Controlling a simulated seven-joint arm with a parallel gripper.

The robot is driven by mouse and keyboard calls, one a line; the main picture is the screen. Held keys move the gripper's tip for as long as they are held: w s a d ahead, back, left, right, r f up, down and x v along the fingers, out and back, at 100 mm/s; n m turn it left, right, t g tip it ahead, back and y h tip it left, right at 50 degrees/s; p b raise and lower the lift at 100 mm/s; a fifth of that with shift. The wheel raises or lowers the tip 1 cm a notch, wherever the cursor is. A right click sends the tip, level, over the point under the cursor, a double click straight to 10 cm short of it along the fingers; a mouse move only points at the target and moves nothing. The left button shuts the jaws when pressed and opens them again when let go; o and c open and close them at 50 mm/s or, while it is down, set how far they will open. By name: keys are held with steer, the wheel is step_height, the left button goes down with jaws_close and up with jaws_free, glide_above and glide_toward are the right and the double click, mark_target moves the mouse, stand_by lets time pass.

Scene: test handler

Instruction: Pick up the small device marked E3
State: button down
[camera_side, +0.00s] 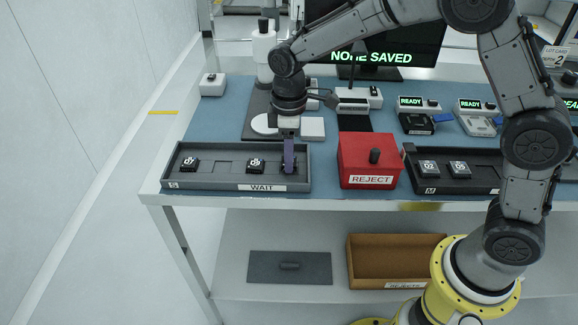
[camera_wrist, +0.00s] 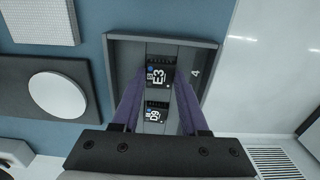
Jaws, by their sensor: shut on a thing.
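The small black device marked E3 (camera_wrist: 160,76) sits in the end compartment of the grey WAIT tray, between my gripper's two purple fingers in the wrist view. My gripper (camera_wrist: 162,85) is shut on it, one finger on each side. In the side view my gripper (camera_side: 289,168) points down into the right end of the WAIT tray (camera_side: 215,182), and its fingers mostly hide the device. A second device marked D9 (camera_wrist: 155,111) lies in the neighbouring compartment; in the side view it is just left of my fingers (camera_side: 256,165).
Another device (camera_side: 190,164) sits at the tray's left end, with an empty slot between. A red REJECT box (camera_side: 368,160) stands close to the right of the tray. Beyond it is a dark tray (camera_side: 480,187) with two devices. Testers reading READY (camera_side: 419,104) stand behind.

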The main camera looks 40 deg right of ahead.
steer(key=shift+r, duration=2.05)
